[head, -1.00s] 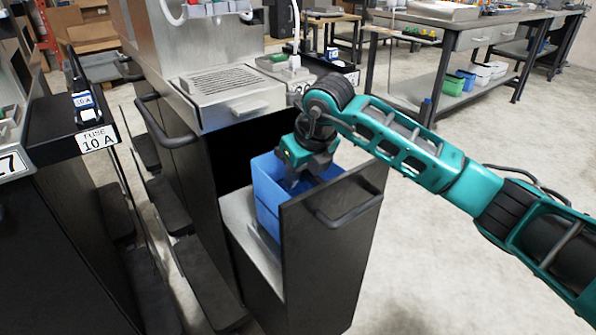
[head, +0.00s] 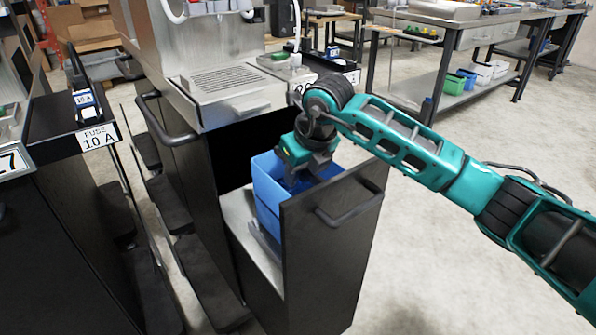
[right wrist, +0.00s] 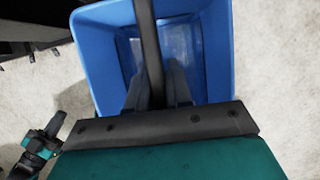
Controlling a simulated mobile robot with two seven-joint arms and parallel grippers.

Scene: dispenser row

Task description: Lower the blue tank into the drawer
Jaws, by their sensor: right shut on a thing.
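The blue tank (head: 266,196) is an open-topped box in the area of the pulled-out drawer (head: 330,235), behind its dark front panel. The panel hides much of the tank, and I cannot tell whether its base touches the drawer floor. My right gripper (head: 302,181) points down into the tank's open top. In the right wrist view, its fingers (right wrist: 160,88) are shut on the tank's dark handle bar (right wrist: 148,40), which crosses the opening. The tank (right wrist: 217,45) looks empty inside. A small teal and dark part, perhaps my left gripper (right wrist: 40,147), shows at the lower left there.
The dispenser cabinet (head: 195,140) with a metal drip grille (head: 223,84) stands directly behind the drawer. A dark neighbouring unit labelled FUSE 10 A (head: 99,136) is at the left. Open floor (head: 440,240) lies to the right, with a workbench (head: 450,35) beyond.

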